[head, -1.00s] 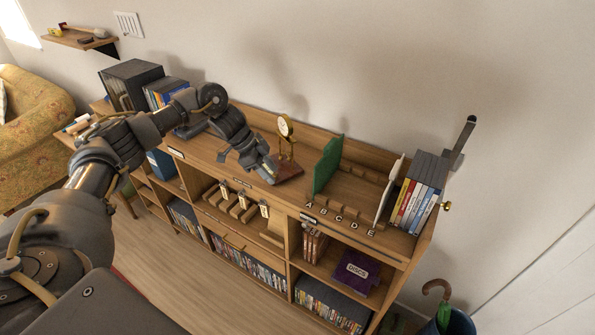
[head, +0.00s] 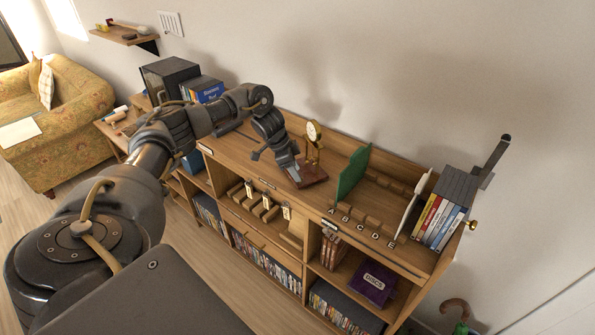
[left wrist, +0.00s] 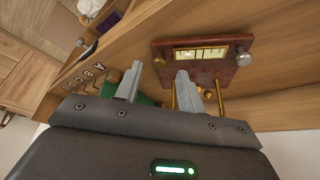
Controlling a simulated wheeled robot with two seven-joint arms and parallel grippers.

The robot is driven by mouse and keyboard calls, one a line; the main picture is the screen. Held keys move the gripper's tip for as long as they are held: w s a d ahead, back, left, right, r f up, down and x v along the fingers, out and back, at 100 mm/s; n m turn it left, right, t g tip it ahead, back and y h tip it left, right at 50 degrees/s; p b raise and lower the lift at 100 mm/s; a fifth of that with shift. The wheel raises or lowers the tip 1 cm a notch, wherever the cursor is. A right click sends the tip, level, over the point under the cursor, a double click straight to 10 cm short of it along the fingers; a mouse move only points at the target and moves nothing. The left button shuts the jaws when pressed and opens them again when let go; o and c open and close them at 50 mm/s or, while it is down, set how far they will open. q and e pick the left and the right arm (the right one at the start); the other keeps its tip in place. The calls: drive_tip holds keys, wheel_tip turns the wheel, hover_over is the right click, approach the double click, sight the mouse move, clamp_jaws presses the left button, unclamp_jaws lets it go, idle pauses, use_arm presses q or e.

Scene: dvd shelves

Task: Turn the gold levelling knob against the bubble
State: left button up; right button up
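A small instrument with a round gold dial (head: 313,131) stands on a red-brown wooden base (head: 311,175) on the shelf top. In the left wrist view its base (left wrist: 219,71) carries a bubble vial (left wrist: 200,53), a silver knob (left wrist: 244,57) at the right end and a gold-toned knob (left wrist: 158,63) at the left end. My left gripper (left wrist: 160,72) is open, its fingertips on either side of the gold-toned knob; contact cannot be told. In the head view the left gripper (head: 291,172) is at the base's left front edge. The bubble's exact place is too small to read. My right gripper is not in view.
A green divider (head: 352,173) and lettered slots stand right of the instrument, then a white divider (head: 414,203) and several cases (head: 437,221). Another gold knob (head: 472,225) is on the shelf's right end.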

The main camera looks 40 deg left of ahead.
use_arm(q)
drive_tip(key=shift+x, duration=0.85)
drive_tip(key=shift+w+f, duration=0.1)
drive_tip(key=shift+f, duration=0.15)
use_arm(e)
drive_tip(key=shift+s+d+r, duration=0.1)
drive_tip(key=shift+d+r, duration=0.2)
use_arm(q)
clamp_jaws()
